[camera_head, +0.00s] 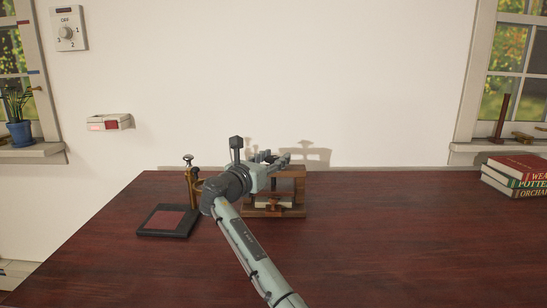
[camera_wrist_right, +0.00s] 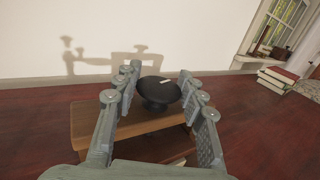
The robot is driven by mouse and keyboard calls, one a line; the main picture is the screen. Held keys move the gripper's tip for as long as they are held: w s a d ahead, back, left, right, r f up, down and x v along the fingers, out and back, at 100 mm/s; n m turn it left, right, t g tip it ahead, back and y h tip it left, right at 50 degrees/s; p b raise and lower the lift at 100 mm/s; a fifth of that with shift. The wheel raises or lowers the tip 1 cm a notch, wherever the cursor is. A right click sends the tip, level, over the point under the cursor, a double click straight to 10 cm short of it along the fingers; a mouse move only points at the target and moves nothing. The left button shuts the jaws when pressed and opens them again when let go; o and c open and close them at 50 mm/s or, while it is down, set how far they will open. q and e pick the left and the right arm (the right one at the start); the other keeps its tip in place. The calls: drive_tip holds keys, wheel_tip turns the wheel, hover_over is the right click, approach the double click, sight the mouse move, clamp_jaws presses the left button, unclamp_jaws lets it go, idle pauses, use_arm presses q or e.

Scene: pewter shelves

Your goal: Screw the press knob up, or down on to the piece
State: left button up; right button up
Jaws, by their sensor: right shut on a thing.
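The wooden press (camera_head: 299,190) stands on the dark red table. A pale flat piece (camera_head: 264,204) lies low inside its frame, with a brown part just above it; whether they touch is unclear. My right gripper (camera_head: 277,160) reaches over the press top from the front. In the right wrist view, the round black press knob (camera_wrist_right: 157,92) with a pale mark sits above the wooden top beam (camera_wrist_right: 86,120), between the fingers of my right gripper (camera_wrist_right: 159,77), which are shut on it. The knob is hidden by the gripper in the head view. My left gripper is out of view.
A black-framed pad (camera_head: 167,221) and a brass upright tool (camera_head: 190,172) stand left of the press. Books (camera_head: 518,175) are stacked at the far right. The table (camera_head: 400,225) between the press and the books is clear. A wall stands behind.

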drive_tip(key=shift+m+g+h, duration=0.4)
drive_tip(key=shift+h, duration=0.4)
drive_tip(key=shift+f+m+g, duration=0.15)
drive_tip(key=shift+m+g, duration=0.15)
drive_tip(key=shift+m, duration=0.1)
drive_tip(key=o, duration=1.2)
drive_tip(key=shift+c, duration=0.2)
drive_tip(key=v, duration=1.2)
